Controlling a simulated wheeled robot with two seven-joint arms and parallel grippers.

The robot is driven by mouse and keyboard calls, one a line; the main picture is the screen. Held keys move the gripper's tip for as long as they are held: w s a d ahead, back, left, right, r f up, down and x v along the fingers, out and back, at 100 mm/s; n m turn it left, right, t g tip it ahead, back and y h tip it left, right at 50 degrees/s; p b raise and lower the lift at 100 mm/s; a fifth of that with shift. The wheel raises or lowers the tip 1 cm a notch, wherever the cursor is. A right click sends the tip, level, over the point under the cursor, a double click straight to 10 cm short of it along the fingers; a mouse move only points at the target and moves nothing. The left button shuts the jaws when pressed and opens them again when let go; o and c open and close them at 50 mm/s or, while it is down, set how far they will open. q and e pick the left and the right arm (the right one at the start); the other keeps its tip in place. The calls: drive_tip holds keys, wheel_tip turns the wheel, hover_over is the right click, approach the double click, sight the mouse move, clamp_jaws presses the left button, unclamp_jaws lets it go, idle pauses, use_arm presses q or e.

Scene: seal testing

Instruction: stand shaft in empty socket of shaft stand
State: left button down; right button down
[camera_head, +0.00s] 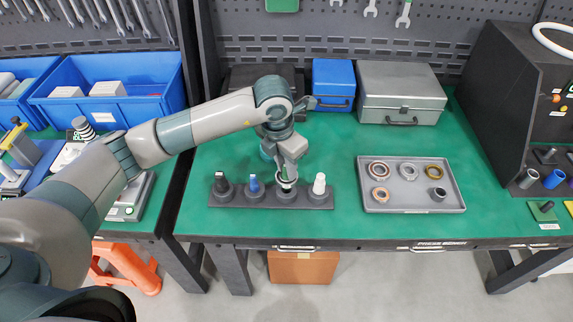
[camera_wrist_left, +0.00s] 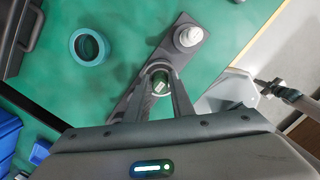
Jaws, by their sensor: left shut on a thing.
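The shaft stand (camera_head: 270,204) is a dark grey bar with a row of round sockets along the front of the green table. A black shaft (camera_head: 220,183), a blue one (camera_head: 254,184) and a white one (camera_head: 319,183) stand upright in three of them. My left gripper (camera_head: 287,177) is over the remaining socket (camera_head: 286,196), between blue and white. It is shut on a shaft (camera_wrist_left: 160,86), which shows metallic end-on between the fingers in the left wrist view. The shaft's lower end is at the socket; how deep it sits is hidden. My right gripper is out of view.
A grey tray (camera_head: 450,206) with several rings lies to the right. A blue box (camera_head: 333,84) and a grey case (camera_head: 401,92) stand behind. A teal ring (camera_wrist_left: 89,46) lies near the stand in the left wrist view. The table between stand and tray is clear.

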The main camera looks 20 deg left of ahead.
sight(285, 174)
use_arm(q)
drive_tip(key=shift+r+b, duration=0.1)
drive_tip(key=shift+b, duration=0.2)
idle(0.7)
idle(0.4)
drive_tip(key=shift+f+b, duration=1.65)
drive_tip(key=shift+b, duration=0.05)
drive_tip(key=shift+a+f, duration=0.1)
drive_tip(key=shift+f, duration=0.05)
